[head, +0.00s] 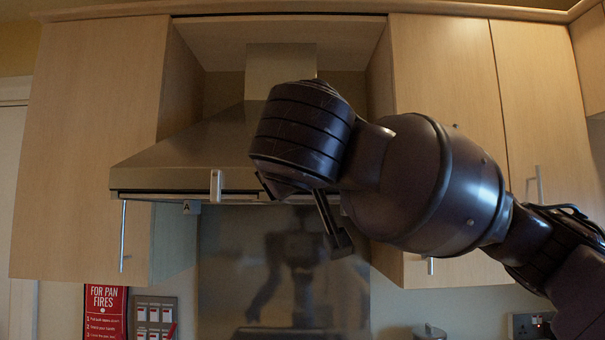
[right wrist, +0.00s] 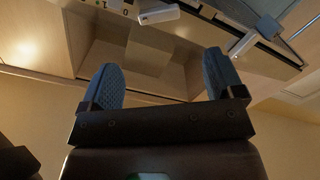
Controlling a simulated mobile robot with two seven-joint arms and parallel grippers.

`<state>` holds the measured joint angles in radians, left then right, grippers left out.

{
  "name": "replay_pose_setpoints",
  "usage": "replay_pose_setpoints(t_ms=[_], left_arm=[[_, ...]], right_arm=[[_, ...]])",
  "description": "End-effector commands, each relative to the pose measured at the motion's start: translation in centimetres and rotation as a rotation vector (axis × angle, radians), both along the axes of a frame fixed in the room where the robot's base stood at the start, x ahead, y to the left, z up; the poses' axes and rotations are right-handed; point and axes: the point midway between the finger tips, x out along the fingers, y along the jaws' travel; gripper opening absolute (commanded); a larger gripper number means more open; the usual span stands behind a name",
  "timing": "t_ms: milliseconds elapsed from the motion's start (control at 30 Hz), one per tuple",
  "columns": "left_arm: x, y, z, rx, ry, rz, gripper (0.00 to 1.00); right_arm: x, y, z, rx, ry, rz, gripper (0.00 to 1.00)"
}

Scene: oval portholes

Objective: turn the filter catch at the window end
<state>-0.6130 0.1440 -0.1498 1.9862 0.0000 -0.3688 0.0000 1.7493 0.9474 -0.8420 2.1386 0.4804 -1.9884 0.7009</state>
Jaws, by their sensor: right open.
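The cooker hood (head: 185,160) hangs between pale wooden cupboards. In the head view a small pale upright catch-like piece (head: 216,184) is at its front lower edge, left of my right arm. In the right wrist view a white oblong piece (right wrist: 158,14) is at the top beside 0 and 1 marks, and another pale piece (right wrist: 243,42) is at the upper right. No window shows. My right gripper (right wrist: 162,62) is open and empty, apart from both pieces. In the head view my right wrist hides part of the hood.
Cupboards flank the hood, with a left door handle (head: 123,236) and a right one (head: 539,185). A shiny splashback (head: 230,265) is below. A red pan-fire sign (head: 105,312) hangs at lower left. Free space lies below the hood's left half.

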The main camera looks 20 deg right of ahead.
Motion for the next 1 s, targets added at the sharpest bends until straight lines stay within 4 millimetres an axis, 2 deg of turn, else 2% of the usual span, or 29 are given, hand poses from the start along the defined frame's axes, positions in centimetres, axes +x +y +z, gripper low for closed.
replay_pose_setpoints(t_ms=[300,533,733,1000], left_arm=[[-0.1,0.0,1.7,0.000,0.001,0.000,0.00],[-0.4,0.0,2.0,-0.001,0.015,0.002,0.00],[-0.7,0.1,1.7,-0.002,0.028,0.005,0.00],[-0.8,0.0,1.7,-0.002,0.027,0.004,0.00]], right_arm=[[4.9,-1.5,0.2,-0.002,0.003,-0.005,0.87],[7.9,-2.3,0.1,-0.002,0.003,-0.002,0.87],[9.1,-2.6,0.0,-0.002,0.001,-0.001,0.87],[9.2,-2.7,0.0,-0.002,0.001,0.000,0.87]])
